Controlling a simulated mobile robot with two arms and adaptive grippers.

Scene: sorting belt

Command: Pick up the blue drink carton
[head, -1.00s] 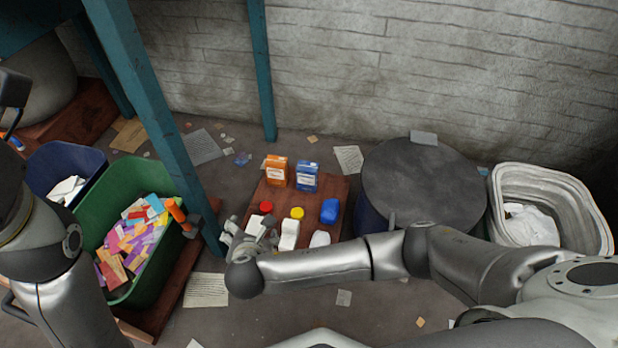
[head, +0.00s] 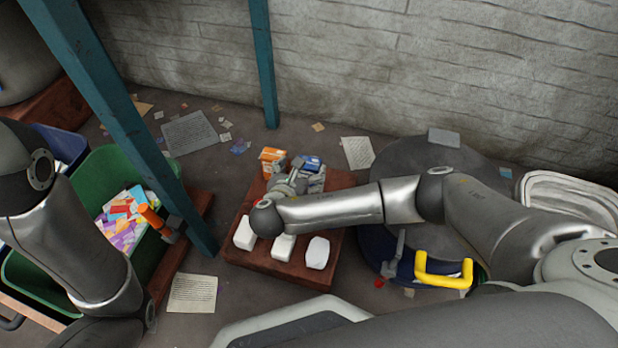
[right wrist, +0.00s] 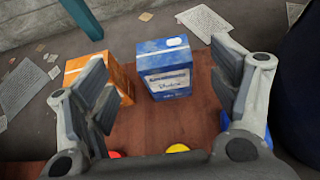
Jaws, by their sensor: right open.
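The blue drink carton (right wrist: 166,70) stands upright on the reddish-brown board, seen ahead of and between the open fingers of my right gripper (right wrist: 165,100) in the right wrist view. The fingers look apart from it. In the head view the carton (head: 312,164) is partly hidden behind my right gripper (head: 297,180). An orange carton (right wrist: 104,76) stands close to its left, near the left finger in the wrist view; it also shows in the head view (head: 270,156). My left arm shows in the head view, but its gripper does not.
Several white items, one a white bottle (head: 318,252), stand along the board's (head: 246,258) near edge. Red and yellow caps (right wrist: 178,148) show below my gripper. A green bin (head: 80,270) is at left, a dark round drum (head: 470,160) at right, a teal post (head: 263,70) behind.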

